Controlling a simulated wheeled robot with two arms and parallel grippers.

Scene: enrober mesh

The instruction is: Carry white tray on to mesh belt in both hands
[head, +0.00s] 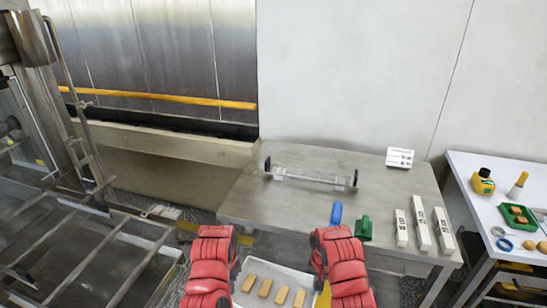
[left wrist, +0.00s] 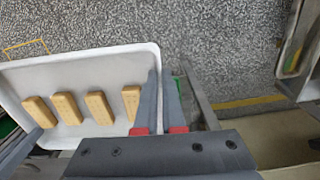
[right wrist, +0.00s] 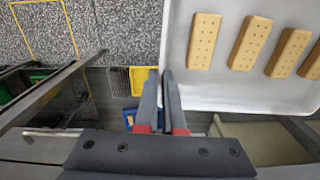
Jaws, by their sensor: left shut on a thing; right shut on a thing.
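The white tray (head: 290,276) is low at the bottom centre of the head view, cut off by the frame edge, with several biscuits (head: 265,287) in a row on it. In the left wrist view, my left gripper (left wrist: 163,80) is shut on one end wall of the tray (left wrist: 95,68). In the right wrist view, my right gripper (right wrist: 167,78) is shut on the opposite end wall of the tray (right wrist: 235,92). In the head view, my red arms partly cover both ends. A dark barred frame (head: 85,250), apparently the mesh belt, lies at lower left.
A metal table (head: 300,209) ahead holds a clear rail (head: 315,178), a blue item (head: 336,213), a green item (head: 364,228) and white boxes (head: 422,224). A white side table (head: 490,180) with small items stands at right. A steel machine post (head: 55,100) rises at left.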

